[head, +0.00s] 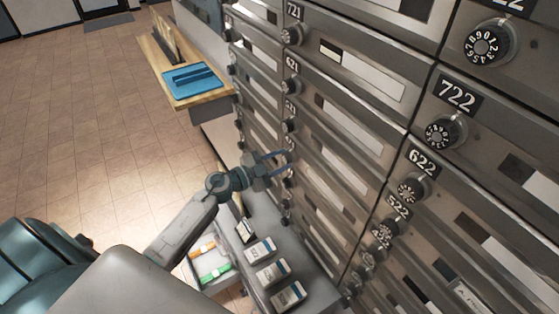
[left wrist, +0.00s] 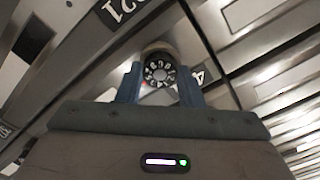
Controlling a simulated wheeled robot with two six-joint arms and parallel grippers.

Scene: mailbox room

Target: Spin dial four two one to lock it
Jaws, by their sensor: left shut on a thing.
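My left gripper (head: 284,162) reaches the column of dials under the 721 and 621 plates in the head view. In the left wrist view, its blue fingers (left wrist: 160,90) stand on either side of a black numbered dial (left wrist: 160,70), shut on it. A plate beside this dial shows a 4, the rest hidden by a finger. Another plate ending in 21 (left wrist: 120,10) is at the upper left of that view. In the head view the held dial is mostly hidden by the gripper. My right gripper is not in view.
Mailbox doors with more dials, such as the 622 dial (head: 411,189), fill the right side. A grey cart (head: 240,262) with white boxes and coloured items stands below my left arm. A wooden shelf (head: 205,98) with a blue item is behind. Open tiled floor lies left.

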